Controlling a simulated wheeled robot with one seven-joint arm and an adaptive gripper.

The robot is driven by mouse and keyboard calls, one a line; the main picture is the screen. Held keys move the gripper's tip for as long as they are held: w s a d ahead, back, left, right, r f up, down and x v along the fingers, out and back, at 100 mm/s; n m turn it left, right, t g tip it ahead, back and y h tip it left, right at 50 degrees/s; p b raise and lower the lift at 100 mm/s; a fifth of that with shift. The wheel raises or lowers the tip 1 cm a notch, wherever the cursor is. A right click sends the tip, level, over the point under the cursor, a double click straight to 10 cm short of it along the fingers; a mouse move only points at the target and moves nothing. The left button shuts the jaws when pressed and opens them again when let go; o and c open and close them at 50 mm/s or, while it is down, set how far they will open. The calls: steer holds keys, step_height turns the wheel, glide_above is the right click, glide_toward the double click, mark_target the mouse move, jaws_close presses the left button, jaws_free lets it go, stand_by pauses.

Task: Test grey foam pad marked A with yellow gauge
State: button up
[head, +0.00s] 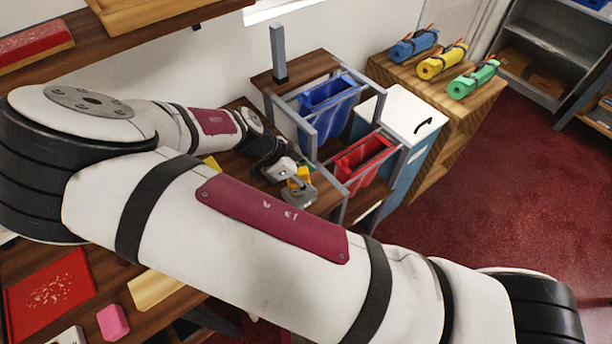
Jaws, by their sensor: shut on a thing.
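My gripper (297,182) is at the far end of my arm, low over the brown wooden counter (330,198), near the metal frame. It is shut on a small yellow thing, which looks like the yellow gauge (303,175). A grey shape (300,197) shows right at the fingertips. I cannot tell whether it is a grey foam pad or part of the gripper, or whether the gauge touches it. No letter A is readable. My arm hides much of the counter.
A metal frame holds a blue bin (328,92) and a red bin (363,160) just beyond the gripper. A white-lidded box (405,118) stands to their right. Blue, yellow and green rolls (472,80) lie on a wooden cabinet.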

mark_target(306, 169)
steer(key=shift+f, duration=0.6)
stand_by(2.1)
steer(key=shift+r+p, duration=1.5)
steer(key=shift+r, duration=2.1)
steer(key=w+d+r+n+t+y+b, duration=0.2)
steer(key=w+d+n+t+y+b, duration=0.3)
steer(key=w+d+n, duration=1)
steer(key=shift+w+d+r+n+t+y, duration=0.2)
steer(key=shift+w+d+n+t+y, duration=0.3)
steer(key=shift+n+y, duration=0.3)
steer(key=shift+s, duration=0.2)
